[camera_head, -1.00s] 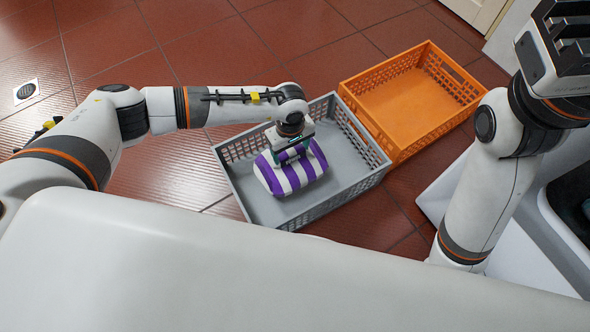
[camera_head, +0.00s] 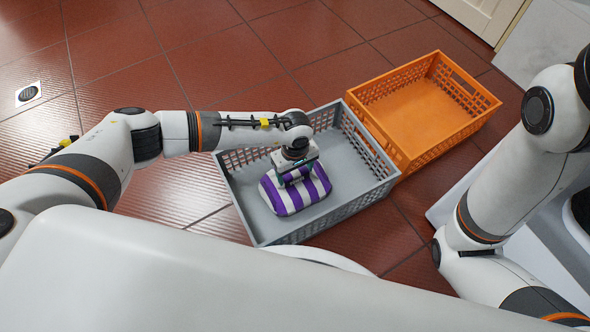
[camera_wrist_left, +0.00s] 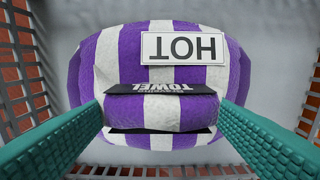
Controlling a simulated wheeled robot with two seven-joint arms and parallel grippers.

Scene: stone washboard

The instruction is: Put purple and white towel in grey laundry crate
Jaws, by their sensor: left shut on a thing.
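The purple and white striped towel (camera_head: 297,194) is a folded bundle inside the grey laundry crate (camera_head: 375,188). My left gripper (camera_head: 293,179) reaches down into the crate from above and is shut on the towel. In the left wrist view the towel (camera_wrist_left: 105,75) sits between the two green finger pads (camera_wrist_left: 160,128), with a "HOT" label and a dark "TOWEL" band showing. The grey crate floor (camera_wrist_left: 268,40) shows around it. I cannot tell whether the towel touches the floor. My right gripper is out of view; only its arm shows at the right.
An orange crate (camera_head: 408,108), empty, stands right against the grey crate on its far right side. A white unit (camera_head: 535,215) stands at the right edge. A door (camera_head: 487,15) is at the top right.

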